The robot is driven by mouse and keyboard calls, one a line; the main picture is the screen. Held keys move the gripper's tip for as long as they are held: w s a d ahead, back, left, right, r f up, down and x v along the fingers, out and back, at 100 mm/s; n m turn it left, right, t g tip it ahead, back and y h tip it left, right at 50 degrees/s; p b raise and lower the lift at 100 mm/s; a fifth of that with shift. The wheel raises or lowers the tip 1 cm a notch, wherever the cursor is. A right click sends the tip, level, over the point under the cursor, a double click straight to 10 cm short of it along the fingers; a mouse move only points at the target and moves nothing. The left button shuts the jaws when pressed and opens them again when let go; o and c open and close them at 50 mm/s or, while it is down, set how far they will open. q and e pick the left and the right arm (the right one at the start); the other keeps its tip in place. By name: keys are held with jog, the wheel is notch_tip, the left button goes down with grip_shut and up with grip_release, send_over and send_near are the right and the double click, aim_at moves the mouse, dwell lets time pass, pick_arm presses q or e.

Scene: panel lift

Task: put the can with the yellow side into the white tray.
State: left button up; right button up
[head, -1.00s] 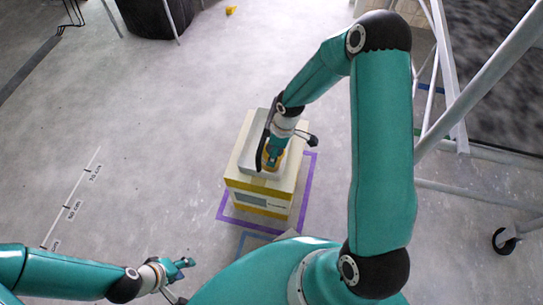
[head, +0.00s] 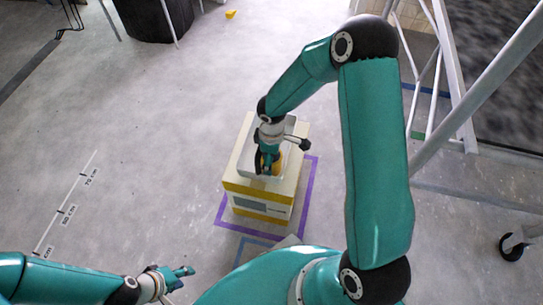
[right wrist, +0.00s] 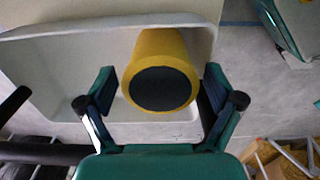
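The can with the yellow side and dark end (right wrist: 160,78) stands in the white tray (right wrist: 65,65) in the right wrist view. It shows as a small yellow shape (head: 278,162) in the head view. The white tray (head: 250,163) lies on top of a cream and yellow box. My right gripper (right wrist: 158,92) is open, one finger on each side of the can, with a gap showing at the left finger; in the head view it (head: 267,163) is over the tray. My left gripper (head: 185,272) is low at the left, open and empty, away from the tray.
The box (head: 262,203) stands inside a purple floor outline (head: 310,185). A white metal frame on a caster (head: 510,245) stands at the right. A dark bin (head: 155,18) is at the back. The floor to the left, with a printed scale (head: 66,205), is clear.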

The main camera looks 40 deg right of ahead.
jog(key=shift+r, duration=0.1)
notch_tip(320, 180, up, 11)
jog(key=p, duration=0.4)
jog(key=shift+f, duration=0.2)
jog(key=shift+r+p, duration=0.35)
jog(key=shift+r, duration=0.4)
jog(key=shift+f, duration=0.15)
